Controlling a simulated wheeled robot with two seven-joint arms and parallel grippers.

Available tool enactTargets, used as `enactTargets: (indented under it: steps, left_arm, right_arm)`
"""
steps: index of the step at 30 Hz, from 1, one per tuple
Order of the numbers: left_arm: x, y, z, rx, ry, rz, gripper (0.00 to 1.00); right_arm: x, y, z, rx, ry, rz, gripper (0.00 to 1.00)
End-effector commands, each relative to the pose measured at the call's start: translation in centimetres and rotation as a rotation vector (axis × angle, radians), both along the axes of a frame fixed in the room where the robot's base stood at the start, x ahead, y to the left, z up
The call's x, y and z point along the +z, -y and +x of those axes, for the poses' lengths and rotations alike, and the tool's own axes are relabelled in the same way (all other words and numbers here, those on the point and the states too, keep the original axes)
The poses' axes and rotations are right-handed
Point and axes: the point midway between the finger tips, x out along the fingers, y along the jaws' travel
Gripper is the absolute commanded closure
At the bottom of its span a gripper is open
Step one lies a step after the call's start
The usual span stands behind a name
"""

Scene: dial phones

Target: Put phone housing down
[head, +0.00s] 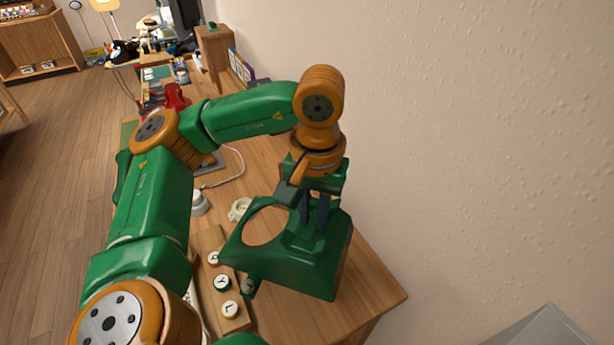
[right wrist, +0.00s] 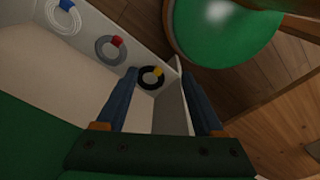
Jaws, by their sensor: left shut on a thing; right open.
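A green phone housing (head: 320,262) with a round opening in its face is in the head view, over the near right end of the wooden table. My left gripper (head: 317,210) is shut on its upper edge from above. The housing hides part of the table; I cannot tell whether its underside touches the top.
A wooden board (head: 238,322) with several round dials lies left of the housing. A cream ring (head: 240,208) and white cup-like part (head: 198,203) are behind it. A red phone part (head: 176,97) stands farther back. Coiled cords (right wrist: 111,48) lie in a white tray (right wrist: 90,62). A wall rises at right.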

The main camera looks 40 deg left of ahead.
Motion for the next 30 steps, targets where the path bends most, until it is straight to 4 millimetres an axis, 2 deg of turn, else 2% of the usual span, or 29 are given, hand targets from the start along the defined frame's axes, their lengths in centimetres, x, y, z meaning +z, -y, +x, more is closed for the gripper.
enactTargets:
  steps: [5, 9, 12, 15, 17, 21, 25, 27, 30]
  left_arm:
    - [0.8, -4.7, -0.4, 0.292, 0.009, 0.003, 1.00]
    - [1.3, -8.6, -1.5, 0.545, 0.009, -0.006, 1.00]
    - [1.5, -10.9, -2.5, 0.702, 0.004, -0.017, 1.00]
    - [1.3, -11.9, -3.0, 0.788, 0.001, -0.026, 1.00]
    - [0.5, -11.5, -2.6, 0.804, -0.001, -0.027, 1.00]
    - [-2.0, -8.2, 0.1, 0.800, -0.003, -0.026, 1.00]
    - [-3.6, -4.8, 2.9, 0.800, -0.006, -0.027, 1.00]
    - [-5.7, -3.8, 3.8, 0.803, -0.007, -0.027, 1.00]
    - [-6.9, -2.7, 4.8, 0.805, -0.005, -0.026, 1.00]
  right_arm:
    - [0.0, 0.0, -0.2, 0.000, -0.003, 0.000, 0.31]
    - [0.0, 0.0, -0.2, 0.000, -0.003, 0.000, 0.31]
    - [0.1, -0.1, -0.1, -0.001, -0.002, 0.001, 0.31]
    - [-0.2, -0.1, -0.1, -0.001, -0.002, 0.002, 0.31]
    - [-1.1, -0.1, -0.1, -0.001, -0.001, 0.002, 0.31]
    - [-4.3, -0.2, -0.1, -0.002, -0.002, 0.004, 0.31]
    - [-5.6, -0.3, 0.0, -0.002, -0.001, 0.004, 0.31]
    - [-6.9, -0.3, 0.0, -0.003, 0.000, 0.004, 0.31]
    - [-6.9, -0.3, 0.0, -0.003, 0.000, 0.004, 0.31]
